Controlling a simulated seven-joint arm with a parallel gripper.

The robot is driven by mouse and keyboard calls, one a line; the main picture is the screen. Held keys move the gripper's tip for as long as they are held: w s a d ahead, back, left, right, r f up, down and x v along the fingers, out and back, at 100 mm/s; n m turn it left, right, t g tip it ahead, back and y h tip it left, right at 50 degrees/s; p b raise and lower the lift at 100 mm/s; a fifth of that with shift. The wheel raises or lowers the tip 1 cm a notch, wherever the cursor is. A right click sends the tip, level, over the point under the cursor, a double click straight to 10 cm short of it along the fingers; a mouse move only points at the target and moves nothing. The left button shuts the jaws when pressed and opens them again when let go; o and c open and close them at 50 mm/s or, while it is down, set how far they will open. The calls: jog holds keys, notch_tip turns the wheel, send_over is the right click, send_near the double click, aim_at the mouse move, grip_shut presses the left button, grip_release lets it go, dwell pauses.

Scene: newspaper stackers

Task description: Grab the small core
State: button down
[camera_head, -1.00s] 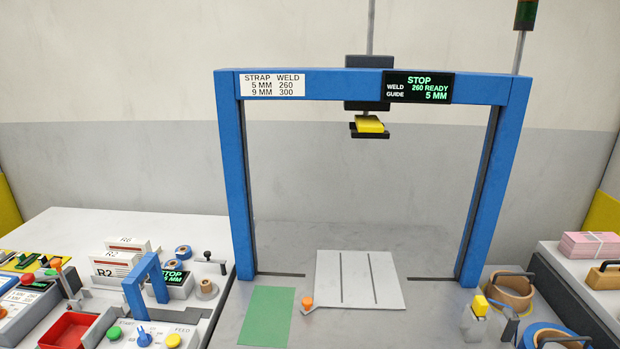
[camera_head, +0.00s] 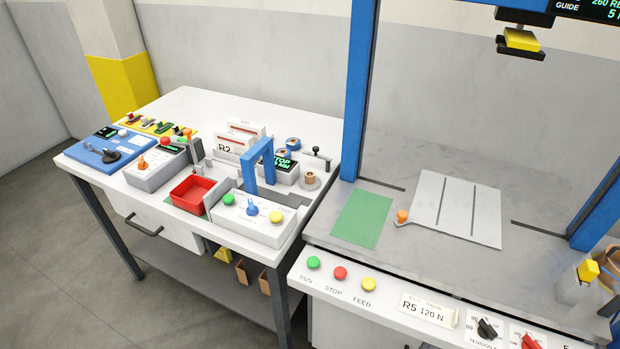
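A small tan ring-shaped core (camera_head: 310,179) sits at the right end of the small strapping machine on the white table. It stands just right of the small blue arch (camera_head: 258,163) and the dark display box (camera_head: 279,171), below a black-knobbed lever (camera_head: 316,158). It is small in the picture, so I cannot tell if it is on a spindle. Two small blue rolls (camera_head: 292,144) with pale centres are behind the display box. My gripper is not in view.
A red tray (camera_head: 193,195) and a control panel with green and yellow buttons (camera_head: 251,217) stand in front. A green sheet (camera_head: 362,220) and pale slotted plate (camera_head: 457,210) lie on the large machine's bed. A tall blue frame post (camera_head: 361,90) rises right of the core.

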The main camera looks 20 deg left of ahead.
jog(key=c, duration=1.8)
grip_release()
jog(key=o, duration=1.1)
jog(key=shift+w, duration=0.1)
